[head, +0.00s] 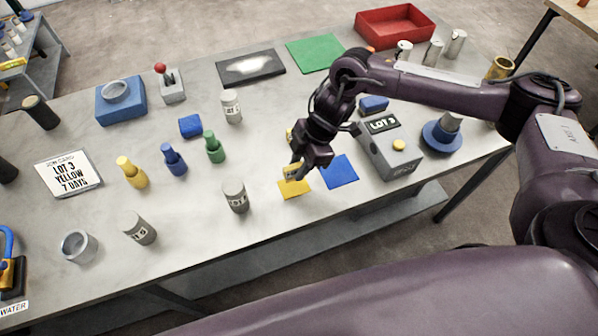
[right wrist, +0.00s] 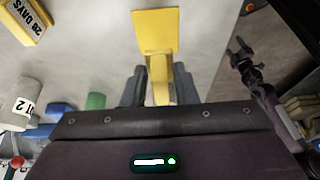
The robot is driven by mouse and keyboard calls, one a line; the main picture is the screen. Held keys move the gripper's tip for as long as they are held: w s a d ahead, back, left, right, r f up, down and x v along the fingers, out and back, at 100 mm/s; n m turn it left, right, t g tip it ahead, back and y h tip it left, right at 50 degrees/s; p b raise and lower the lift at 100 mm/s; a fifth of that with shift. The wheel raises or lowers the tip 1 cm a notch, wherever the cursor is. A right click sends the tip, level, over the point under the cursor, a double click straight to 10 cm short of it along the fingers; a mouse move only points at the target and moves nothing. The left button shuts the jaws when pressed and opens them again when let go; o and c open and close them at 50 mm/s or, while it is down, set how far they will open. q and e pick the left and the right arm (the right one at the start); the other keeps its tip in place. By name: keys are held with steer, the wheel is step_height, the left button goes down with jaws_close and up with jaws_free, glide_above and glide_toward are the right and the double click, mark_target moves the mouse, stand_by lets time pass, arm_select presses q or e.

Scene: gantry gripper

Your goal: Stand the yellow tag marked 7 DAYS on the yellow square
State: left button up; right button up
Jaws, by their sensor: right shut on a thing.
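My right gripper (head: 292,169) is shut on a small yellow tag (head: 291,174) at the far edge of the yellow square (head: 294,189). In the right wrist view the tag (right wrist: 160,85) stands between the fingers, with the yellow square (right wrist: 155,30) just beyond it. The tag's print is hidden, and I cannot tell whether it touches the square. Another yellow tag (right wrist: 25,20), reading 28 DAYS, lies apart and is mostly hidden behind the gripper in the head view. My left gripper (right wrist: 236,50) shows small over the floor, its fingers apart.
A blue square (head: 340,171) lies right of the yellow one, with a grey LOT 3 box (head: 388,150) beyond. A grey canister (head: 236,197) stands to the left. A white card (head: 68,173) reads LOT 3 YELLOW 7 DAYS. The table's front edge is close below the squares.

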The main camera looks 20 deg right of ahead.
mark_target(299, 184)
steer(key=shift+f, duration=0.35)
step_height(299, 184, down, 3)
steer(key=shift+f+p, duration=0.2)
steer(key=shift+p, duration=0.3)
steer(key=shift+w+f, duration=0.1)
steer(key=shift+f, duration=0.45)
steer(key=o, duration=0.5)
steer(key=shift+f, duration=0.15)
steer(key=o, duration=0.4)
arm_select(q)
steer(key=shift+w+r, duration=0.4)
steer(key=shift+r, duration=0.1)
arm_select(e)
steer(key=shift+o, duration=0.2)
